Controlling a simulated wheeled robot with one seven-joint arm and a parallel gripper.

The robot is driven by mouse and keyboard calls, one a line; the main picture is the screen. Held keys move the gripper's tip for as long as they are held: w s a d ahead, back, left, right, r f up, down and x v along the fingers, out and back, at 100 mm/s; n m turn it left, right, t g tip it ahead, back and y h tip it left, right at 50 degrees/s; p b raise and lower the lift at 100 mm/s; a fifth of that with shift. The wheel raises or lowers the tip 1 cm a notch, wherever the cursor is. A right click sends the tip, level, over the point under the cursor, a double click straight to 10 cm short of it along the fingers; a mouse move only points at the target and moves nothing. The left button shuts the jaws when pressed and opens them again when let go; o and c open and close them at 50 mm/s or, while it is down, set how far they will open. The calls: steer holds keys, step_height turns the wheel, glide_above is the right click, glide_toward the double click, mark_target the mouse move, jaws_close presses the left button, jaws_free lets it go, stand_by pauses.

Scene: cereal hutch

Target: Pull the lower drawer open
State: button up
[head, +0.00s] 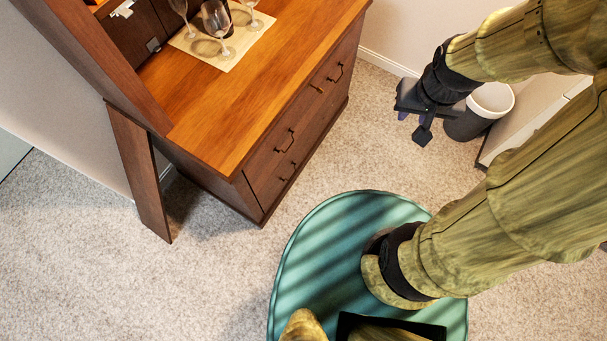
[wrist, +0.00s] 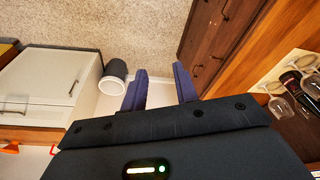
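The wooden hutch (head: 240,95) stands at the upper left of the head view, with dark handles on its drawer front. The lower drawer (head: 279,190) lies under the upper drawers and looks shut, its face flush. My gripper (head: 411,127) is in the air to the right of the hutch, apart from the drawers. In the wrist view the two purple fingers of my gripper (wrist: 160,90) are spread with nothing between them. The drawer front (wrist: 212,35) shows beyond and right of them there.
Glasses on a light mat (head: 230,50) stand on the hutch top; a bottle (wrist: 290,82) shows in the wrist view. A grey bin (head: 480,112) stands beyond my gripper, by a white cabinet (wrist: 50,85). Carpet (head: 330,150) before the drawers is clear.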

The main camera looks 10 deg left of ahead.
stand_by(0.3)
steer(key=w+a+f+n+g+y+b, duration=0.1)
steer(key=w+a+f+n+y+b, duration=0.2)
steer(key=f+n+b, duration=0.8)
steer(key=w+a+f+n+y+b, duration=0.4)
steer(key=f+n+b, duration=0.8)
steer(key=f+b, duration=1.1)
steer(key=w+a+f+n+g+y+b, duration=0.1)
steer(key=w+a+f+n+y+b, duration=0.2)
steer(key=f+b, duration=1.4)
steer(key=w+f+n+y, duration=0.1)
steer(key=f+n+y, duration=0.1)
steer(key=f, duration=0.7)
steer(key=w+f+n+y, duration=0.1)
steer(key=f+n, duration=0.3)
steer(key=f, duration=0.5)
steer(key=w+f+n+y, duration=0.1)
steer(key=f+n+y, duration=0.2)
steer(key=f, duration=0.7)
steer(key=shift+w+a+g, duration=0.25)
steer(key=shift+a+g, duration=0.05)
steer(key=shift+a, duration=0.1)
